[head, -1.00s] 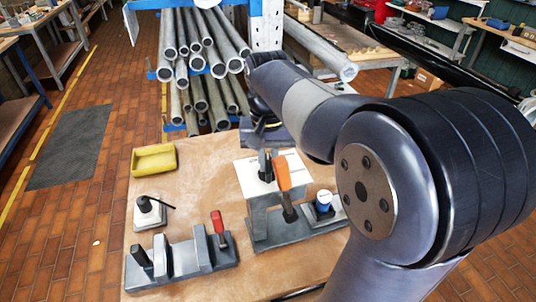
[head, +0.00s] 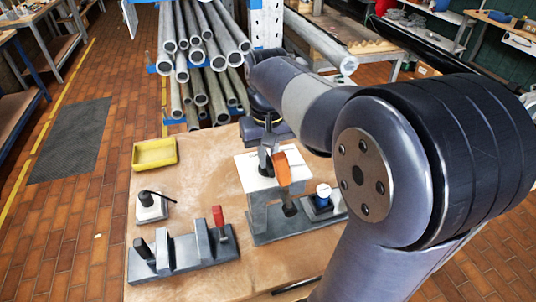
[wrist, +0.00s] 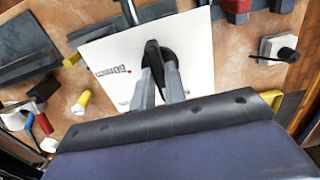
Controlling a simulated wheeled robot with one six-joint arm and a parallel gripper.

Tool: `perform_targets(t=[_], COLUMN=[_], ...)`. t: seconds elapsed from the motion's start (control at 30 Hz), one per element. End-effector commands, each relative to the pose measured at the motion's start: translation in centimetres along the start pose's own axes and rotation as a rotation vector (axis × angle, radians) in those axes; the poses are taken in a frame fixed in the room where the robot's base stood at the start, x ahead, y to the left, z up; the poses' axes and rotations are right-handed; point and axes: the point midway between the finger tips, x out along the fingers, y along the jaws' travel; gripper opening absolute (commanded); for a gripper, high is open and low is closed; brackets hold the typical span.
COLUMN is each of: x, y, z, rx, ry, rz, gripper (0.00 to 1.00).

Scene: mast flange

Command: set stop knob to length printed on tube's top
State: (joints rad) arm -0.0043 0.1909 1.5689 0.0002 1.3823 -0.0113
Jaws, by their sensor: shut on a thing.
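A black round knob (wrist: 158,57) sits on a white plate (wrist: 195,40). In the wrist view my gripper (wrist: 162,75) has both grey fingers closed on the knob. Small print and a red dot show on the plate left of the knob; the print is too small to read. In the head view the white plate (head: 248,174) lies on the grey fixture, with my gripper (head: 265,160) over it, and the fingers partly hide the knob. A blue-and-white cylinder (head: 323,193) stands upright at the fixture's right; I cannot read its top.
A grey fixture with a red handle (head: 219,217), a white box with a black lever (head: 151,205) and a yellow tray (head: 154,153) stand to the left. Racked tubes (head: 200,60) are behind.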

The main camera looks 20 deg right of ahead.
Motion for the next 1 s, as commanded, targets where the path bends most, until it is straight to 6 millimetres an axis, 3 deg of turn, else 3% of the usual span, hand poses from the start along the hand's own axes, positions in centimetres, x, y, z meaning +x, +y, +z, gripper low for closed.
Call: perform_targets(t=[0.07,0.1,0.33,0.67,1.0], x=[-0.1,-0.1,0.0,-0.6,-7.0], y=[0.0,0.0,0.0,0.0,0.0], z=[-0.1,-0.1,0.0,0.0,-0.1], rx=[-0.002,-0.002,0.000,0.000,0.000], ry=[0.002,0.002,0.001,0.002,0.005], rz=[0.000,0.000,0.000,0.000,0.000], gripper=[0.00,0.16,0.35,0.35,0.35])
